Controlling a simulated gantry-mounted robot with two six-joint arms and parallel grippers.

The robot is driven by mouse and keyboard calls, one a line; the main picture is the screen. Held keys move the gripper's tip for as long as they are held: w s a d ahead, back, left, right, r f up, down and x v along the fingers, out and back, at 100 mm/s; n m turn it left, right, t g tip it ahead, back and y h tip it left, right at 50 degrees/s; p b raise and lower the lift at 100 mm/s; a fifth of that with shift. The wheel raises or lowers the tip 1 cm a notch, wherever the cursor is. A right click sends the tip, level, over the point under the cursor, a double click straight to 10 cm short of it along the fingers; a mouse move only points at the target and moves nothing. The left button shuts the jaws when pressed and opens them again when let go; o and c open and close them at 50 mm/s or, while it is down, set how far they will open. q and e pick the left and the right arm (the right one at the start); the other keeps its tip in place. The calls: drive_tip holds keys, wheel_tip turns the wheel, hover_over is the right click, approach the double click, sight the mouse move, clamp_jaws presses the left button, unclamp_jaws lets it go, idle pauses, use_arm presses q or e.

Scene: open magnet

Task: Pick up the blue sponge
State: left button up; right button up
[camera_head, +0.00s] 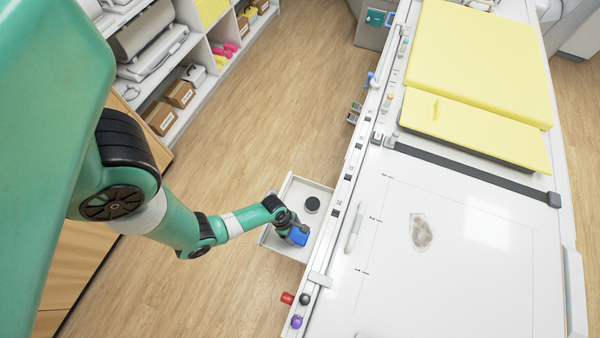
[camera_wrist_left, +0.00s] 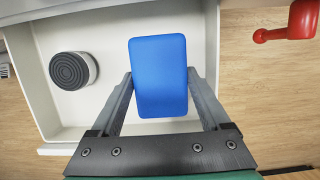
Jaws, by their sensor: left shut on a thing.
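The blue sponge (camera_head: 298,236) is a small rounded block. It shows large in the left wrist view (camera_wrist_left: 159,75), between the two fingers of my left gripper (camera_wrist_left: 160,95). In the head view my left gripper (camera_head: 290,228) is over the white drawer (camera_head: 289,189). The gripper is shut on the sponge, with a finger at each side. The sponge appears held above the drawer floor, though the exact height is hard to tell. My right gripper is not in view.
A dark round puck-like item (camera_head: 312,204) lies in the drawer, also in the left wrist view (camera_wrist_left: 72,70). Red (camera_head: 287,298) and purple (camera_head: 296,321) knobs stick out along the table side. The white table (camera_head: 455,260) has a wet-looking stain (camera_head: 421,231). Shelves stand at upper left.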

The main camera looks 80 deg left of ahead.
use_arm(q)
drive_tip(key=s+r, duration=0.1)
drive_tip(key=r+p, duration=0.1)
drive_tip(key=r, duration=0.1)
drive_tip(key=s+d+r+p, duration=0.1)
drive_tip(key=shift+s+r, duration=0.25)
drive_tip(key=shift+s, duration=0.1)
drive_tip(key=s+d+r+p, duration=0.2)
drive_tip(key=s, duration=0.6)
drive_tip(key=shift+s+d+r+p, duration=0.3)
drive_tip(key=shift+d+r, duration=0.05)
drive_tip(key=shift+r, duration=0.05)
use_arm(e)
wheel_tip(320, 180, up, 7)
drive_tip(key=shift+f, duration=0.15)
